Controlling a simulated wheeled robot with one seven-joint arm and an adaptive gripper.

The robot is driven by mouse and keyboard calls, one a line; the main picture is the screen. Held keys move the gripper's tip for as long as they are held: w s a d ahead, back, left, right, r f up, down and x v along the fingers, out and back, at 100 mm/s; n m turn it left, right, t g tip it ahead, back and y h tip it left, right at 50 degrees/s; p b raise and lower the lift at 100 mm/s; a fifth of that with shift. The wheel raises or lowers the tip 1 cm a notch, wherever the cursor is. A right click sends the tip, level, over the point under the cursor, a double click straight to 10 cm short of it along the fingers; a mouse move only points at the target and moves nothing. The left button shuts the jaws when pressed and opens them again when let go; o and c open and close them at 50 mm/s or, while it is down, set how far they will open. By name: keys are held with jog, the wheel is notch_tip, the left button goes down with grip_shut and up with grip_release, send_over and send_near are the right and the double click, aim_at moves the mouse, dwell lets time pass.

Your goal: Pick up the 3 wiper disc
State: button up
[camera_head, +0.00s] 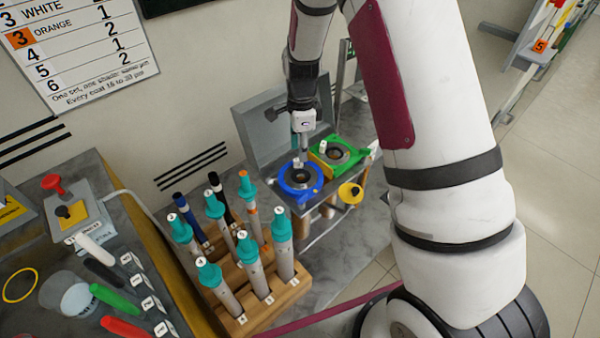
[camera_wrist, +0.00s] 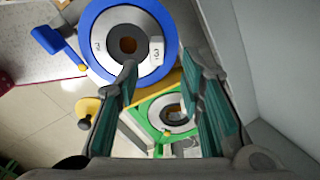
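A light grey disc marked 3 (camera_wrist: 148,24), with a dark round centre, sits inside a blue ring (camera_wrist: 97,68) at the top of the wrist view. The blue ring also shows in the head view (camera_head: 315,189), below the end of my arm. A green holder (camera_wrist: 140,119) with another grey disc (camera_wrist: 158,108) lies beside it; I cannot read a number on that disc. My gripper (camera_wrist: 160,85) is open, its two teal-padded fingers spread apart with nothing between them. In the head view the gripper (camera_head: 303,130) is small and above the blue ring.
A wooden rack (camera_head: 245,312) with several teal-topped pens stands left of the station. A grey upright panel (camera_head: 262,130) rises behind the rings. Coloured rods (camera_head: 115,300) lie at the lower left.

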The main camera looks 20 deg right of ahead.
notch_tip(320, 180, down, 4)
jog(key=shift+s+a+f, duration=0.1)
jog(key=shift+s, duration=0.05)
jog(key=shift+c, duration=0.6)
grip_shut()
